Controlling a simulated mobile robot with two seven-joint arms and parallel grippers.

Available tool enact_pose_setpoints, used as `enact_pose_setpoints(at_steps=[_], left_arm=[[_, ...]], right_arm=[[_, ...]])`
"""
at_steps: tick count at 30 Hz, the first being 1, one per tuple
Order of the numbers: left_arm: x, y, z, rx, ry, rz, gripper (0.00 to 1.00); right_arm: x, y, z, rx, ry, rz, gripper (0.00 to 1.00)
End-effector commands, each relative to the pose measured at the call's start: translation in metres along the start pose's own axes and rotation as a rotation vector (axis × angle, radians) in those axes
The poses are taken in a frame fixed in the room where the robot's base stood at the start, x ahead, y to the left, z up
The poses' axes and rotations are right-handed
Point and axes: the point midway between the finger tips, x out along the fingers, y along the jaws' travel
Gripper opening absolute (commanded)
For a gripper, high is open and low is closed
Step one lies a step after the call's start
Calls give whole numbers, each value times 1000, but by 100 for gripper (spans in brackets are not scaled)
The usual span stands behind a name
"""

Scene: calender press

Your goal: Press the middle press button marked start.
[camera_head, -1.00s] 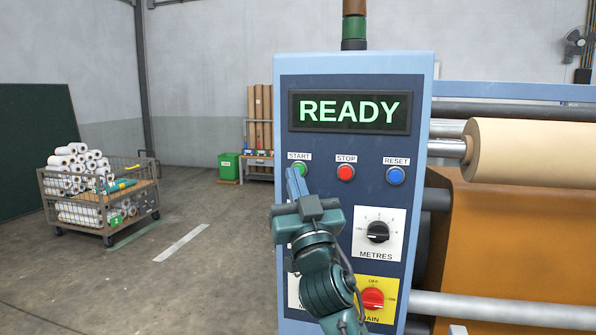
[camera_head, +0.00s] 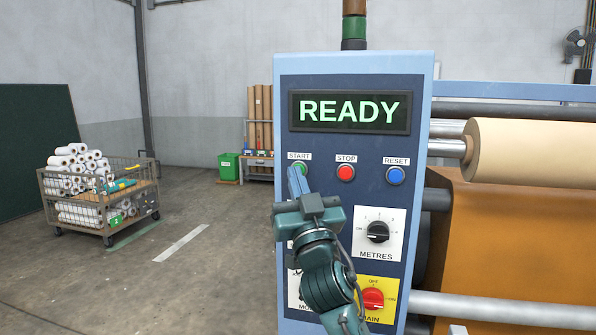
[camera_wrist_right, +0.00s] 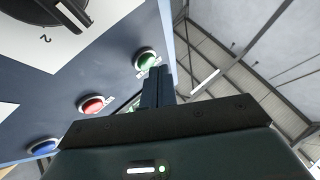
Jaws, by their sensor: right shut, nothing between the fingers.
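The blue control panel (camera_head: 350,68) has a row of three buttons. The green button marked START (camera_head: 302,168) is the left one; the red STOP button (camera_head: 346,173) is in the middle and the blue RESET button (camera_head: 395,176) is on the right. My right gripper (camera_head: 294,171) is shut and empty, its tips at the lower left of the green button and partly covering it. In the right wrist view the green button (camera_wrist_right: 146,60) shows just left of the finger tips (camera_wrist_right: 158,72). I cannot tell whether they touch. My left gripper is not in view.
The display (camera_head: 349,112) reads READY. Below the buttons are the METRES dial (camera_head: 378,231) and a red switch (camera_head: 373,298) on a yellow plate. Rollers (camera_head: 530,150) stand to the right. A cart with rolls (camera_head: 100,195) stands left on open floor.

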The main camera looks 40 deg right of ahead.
Motion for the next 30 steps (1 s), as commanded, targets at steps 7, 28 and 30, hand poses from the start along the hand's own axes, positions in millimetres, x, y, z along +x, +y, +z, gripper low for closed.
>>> enact_pose_setpoints(at_steps=[7, 28, 30], left_arm=[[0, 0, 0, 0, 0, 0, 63], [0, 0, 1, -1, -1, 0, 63], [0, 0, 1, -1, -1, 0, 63]], right_arm=[[2, 1, 1, 0, 0, 0, 0], [5, 4, 4, -1, -1, 1, 0], [4, 3, 3, 0, -1, 1, 0]])
